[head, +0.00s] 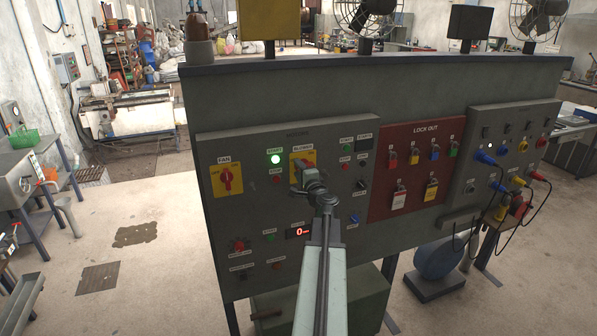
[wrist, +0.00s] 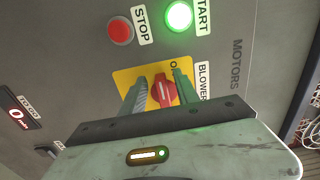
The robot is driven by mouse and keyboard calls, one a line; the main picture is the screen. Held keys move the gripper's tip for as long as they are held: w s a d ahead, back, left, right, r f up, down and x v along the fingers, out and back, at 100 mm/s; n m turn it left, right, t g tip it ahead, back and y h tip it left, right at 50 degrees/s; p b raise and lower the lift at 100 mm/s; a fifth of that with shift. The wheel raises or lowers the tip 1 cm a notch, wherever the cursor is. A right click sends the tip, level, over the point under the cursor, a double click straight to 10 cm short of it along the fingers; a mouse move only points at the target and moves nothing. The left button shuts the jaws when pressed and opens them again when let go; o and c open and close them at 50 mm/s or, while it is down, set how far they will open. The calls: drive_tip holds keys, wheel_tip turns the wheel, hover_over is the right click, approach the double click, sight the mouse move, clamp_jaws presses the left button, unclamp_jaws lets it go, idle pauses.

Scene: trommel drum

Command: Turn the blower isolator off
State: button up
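The blower isolator is a red rotary knob (wrist: 163,91) on a yellow plate (wrist: 124,76) with a BLOWER label (wrist: 202,80). In the head view its yellow plate (head: 296,157) shows behind my gripper (head: 306,178), which hides most of the knob. In the wrist view my gripper (wrist: 160,86) is open, with one finger on each side of the knob. Whether either finger touches it is hard to tell. Part of the plate's lettering is covered by the fingers, so the knob's setting cannot be read fully.
A similar red FAN isolator (head: 226,178) is to the left. A lit green START button (wrist: 179,15) and a red STOP button (wrist: 120,30) sit close by. A red LOCK OUT board (head: 424,160) with several padlocks is to the right. Open floor (head: 150,240) lies left.

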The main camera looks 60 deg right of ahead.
drive_tip(key=v, duration=0.7)
drive_tip(key=shift+s+a, duration=0.25)
drive_tip(key=shift+s, duration=0.05)
drive_tip(key=w+a+f+n+g+y+b, duration=0.1)
drive_tip(key=w+a+f+n+y, duration=0.5)
drive_tip(key=a, duration=0.5)
drive_tip(key=w+a+f+n+g+y+b, duration=0.1)
drive_tip(key=w+a+f+n+y, duration=0.2)
drive_tip(key=w+a, duration=0.65)
drive_tip(key=w+a+f+n+y+b, duration=0.1)
drive_tip(key=w+a+f+n+y, duration=0.4)
drive_tip(key=a, duration=0.7)
drive_tip(key=w+a+f+n+g+b, duration=0.1)
drive_tip(key=a+f+n+g, duration=0.5)
drive_tip(key=a, duration=0.7)
drive_tip(key=s+a+f+n+g+h+b, duration=0.1)
drive_tip(key=s+a+f+n+g, duration=0.1)
drive_tip(key=a, duration=0.6)
drive_tip(key=s+a+f+n+g+h+b, duration=0.1)
drive_tip(key=s+a+f+n+g+h, duration=0.1)
drive_tip(key=s+a+f, duration=0.5)
drive_tip(key=a+f+n+g, duration=0.1)
drive_tip(key=a+g, duration=0.1)
drive_tip(key=shift+s+a+g, duration=0.15)
drive_tip(key=shift+a+g, duration=0.1)
drive_tip(key=shift+g, duration=0.05)
